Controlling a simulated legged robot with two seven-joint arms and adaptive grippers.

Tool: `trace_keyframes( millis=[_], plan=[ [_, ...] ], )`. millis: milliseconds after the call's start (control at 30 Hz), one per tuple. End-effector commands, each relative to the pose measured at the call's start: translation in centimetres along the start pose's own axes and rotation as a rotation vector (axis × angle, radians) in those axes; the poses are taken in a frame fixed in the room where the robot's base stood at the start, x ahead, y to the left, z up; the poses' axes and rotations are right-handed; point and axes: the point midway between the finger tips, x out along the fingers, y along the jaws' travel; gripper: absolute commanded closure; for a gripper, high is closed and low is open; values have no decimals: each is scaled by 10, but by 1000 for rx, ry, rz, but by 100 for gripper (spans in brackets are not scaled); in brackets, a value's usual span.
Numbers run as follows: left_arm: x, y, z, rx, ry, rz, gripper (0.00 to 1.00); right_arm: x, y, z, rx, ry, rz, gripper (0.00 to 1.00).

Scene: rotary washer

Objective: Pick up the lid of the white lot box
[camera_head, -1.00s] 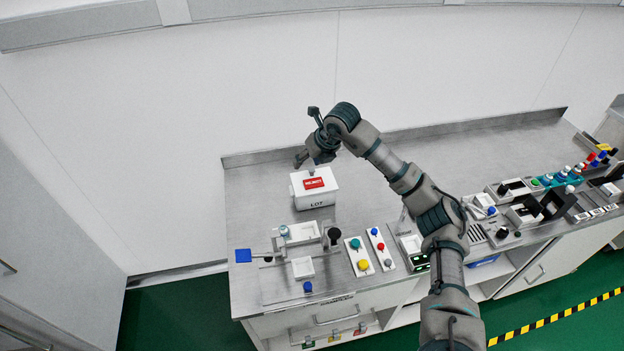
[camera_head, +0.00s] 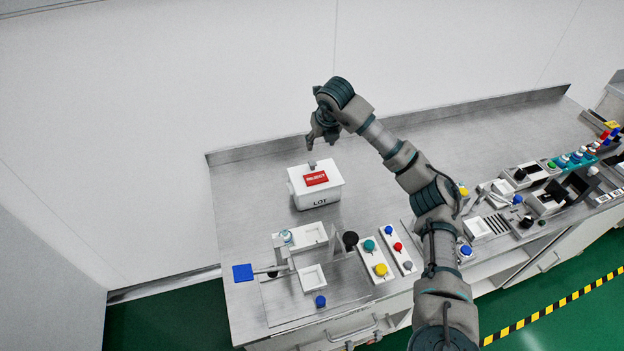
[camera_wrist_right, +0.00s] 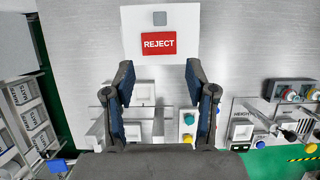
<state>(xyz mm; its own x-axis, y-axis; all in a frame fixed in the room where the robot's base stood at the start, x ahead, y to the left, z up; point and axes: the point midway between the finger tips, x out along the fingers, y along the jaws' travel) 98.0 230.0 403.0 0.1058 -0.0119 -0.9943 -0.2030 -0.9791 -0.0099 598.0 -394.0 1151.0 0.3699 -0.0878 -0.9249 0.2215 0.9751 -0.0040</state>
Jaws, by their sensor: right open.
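The white lot box (camera_head: 318,196) stands on the steel bench, marked LOT on its front. Its white lid (camera_head: 333,168) is on it, with a red REJECT label (camera_head: 316,178) and a small grey knob (camera_head: 312,163). In the right wrist view the lid (camera_wrist_right: 130,48), the label (camera_wrist_right: 159,43) and the knob (camera_wrist_right: 159,18) show beyond the fingertips. My right gripper (camera_head: 318,143) is above the back part of the lid, fingers pointing down. The wrist view shows its fingers (camera_wrist_right: 159,78) apart, with nothing between them. My left gripper is not in view.
In front of the box are a fixture with white trays (camera_head: 312,278), a black knob (camera_head: 350,239) and button panels (camera_head: 376,262). More devices (camera_head: 530,185) line the bench's right. A raised edge (camera_head: 260,153) runs along the back. Bench left of the box is clear.

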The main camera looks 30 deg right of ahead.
Motion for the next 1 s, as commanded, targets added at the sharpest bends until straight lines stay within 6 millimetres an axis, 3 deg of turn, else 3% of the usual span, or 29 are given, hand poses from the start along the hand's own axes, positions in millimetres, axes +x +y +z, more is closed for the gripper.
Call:
trace_keyframes(
  millis=[400,800,1000],
  plan=[
    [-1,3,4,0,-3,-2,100,91,-4,0,4,6,3,44],
    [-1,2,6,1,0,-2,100,133,3,3,1,1,1,44],
    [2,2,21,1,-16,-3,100,164,2,5,3,2,2,44]
  ],
)
